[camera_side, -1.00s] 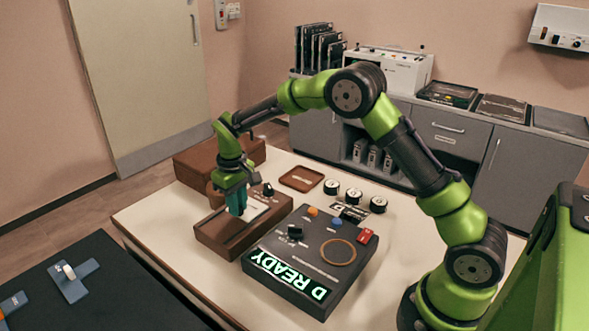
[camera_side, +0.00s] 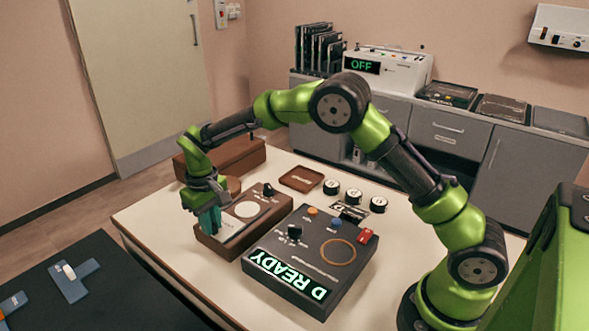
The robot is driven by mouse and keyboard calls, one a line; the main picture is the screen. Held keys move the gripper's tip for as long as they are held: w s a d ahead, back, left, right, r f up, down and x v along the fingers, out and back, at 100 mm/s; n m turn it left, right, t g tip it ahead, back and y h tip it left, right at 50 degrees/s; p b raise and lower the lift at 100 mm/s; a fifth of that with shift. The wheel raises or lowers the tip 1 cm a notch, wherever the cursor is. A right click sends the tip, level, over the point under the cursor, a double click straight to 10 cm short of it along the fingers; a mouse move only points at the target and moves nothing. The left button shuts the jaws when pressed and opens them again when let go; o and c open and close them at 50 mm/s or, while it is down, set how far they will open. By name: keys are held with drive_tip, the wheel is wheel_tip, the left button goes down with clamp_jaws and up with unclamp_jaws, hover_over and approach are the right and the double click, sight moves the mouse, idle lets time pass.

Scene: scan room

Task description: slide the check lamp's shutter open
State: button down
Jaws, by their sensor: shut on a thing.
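The check lamp (camera_side: 262,229) is a low brown box on the table, left of the black console. A pale round window (camera_side: 247,209) shows uncovered on its top, with a small dark knob (camera_side: 268,190) behind it. The light shutter plate (camera_side: 229,229) lies at the left end of the top, partly hidden by my gripper. My gripper (camera_side: 211,222) points down at that end with its teal fingers shut on the shutter's grip. The grip itself is hidden between the fingers.
The black console (camera_side: 307,268), its display reading "D READY", stands close on the right. A larger brown box (camera_side: 238,156) is behind my gripper. A small brown tray (camera_side: 301,179) and several round black-and-white pieces (camera_side: 354,195) lie farther back. The front left table top is bare.

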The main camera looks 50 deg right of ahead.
drive_tip(key=c, duration=1.2)
unclamp_jaws()
drive_tip(key=shift+a, duration=0.35)
drive_tip(key=shift+c, duration=0.2)
drive_tip(key=shift+o, duration=1)
drive_tip(key=shift+d, duration=0.1)
wheel_tip(320, 180, up, 17)
drive_tip(key=shift+w, duration=0.1)
drive_tip(key=s+d+m+t+y, duration=0.1)
drive_tip(key=s+d+m+t, duration=0.1)
drive_tip(key=s, duration=1.1)
drive_tip(key=s+d+r+m+t+y, duration=0.1)
drive_tip(key=s+d+t, duration=0.4)
drive_tip(key=s, duration=0.9)
drive_tip(key=shift+s+d+r+m, duration=0.2)
drive_tip(key=shift+s+d+m, duration=0.1)
drive_tip(key=shift+d+m, duration=0.3)
